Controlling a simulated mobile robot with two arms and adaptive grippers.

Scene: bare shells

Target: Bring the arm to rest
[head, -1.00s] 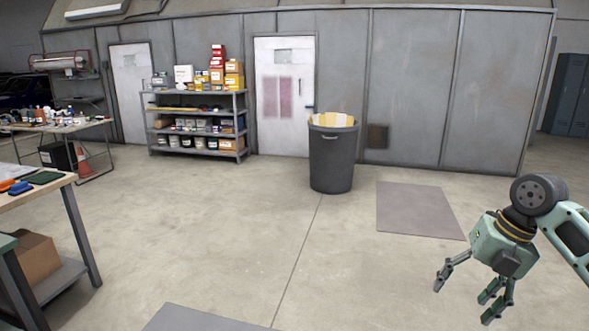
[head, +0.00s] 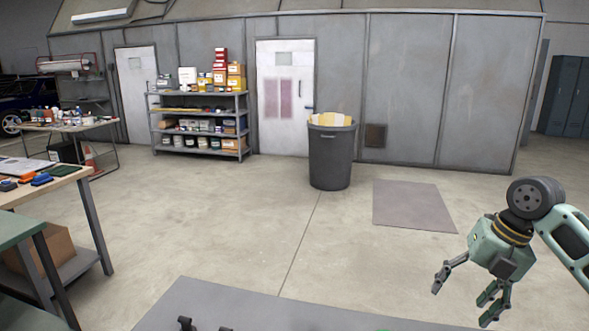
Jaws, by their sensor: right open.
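My right gripper (head: 462,297) hangs at the lower right of the head view, over the open floor. Its fingers are spread apart and nothing is between them. It points down and to the left. The arm comes in from the right edge. My left gripper cannot be made out; two small dark tips of something show at the bottom edge, left of the middle, and I cannot tell what they belong to.
A grey surface (head: 250,303) spans the bottom middle. A workbench (head: 92,172) with coloured items stands at left. A dark bin (head: 330,160) stands mid-room, near a grey floor mat (head: 412,206). A stocked shelf (head: 200,118) is against the back wall. The middle floor is clear.

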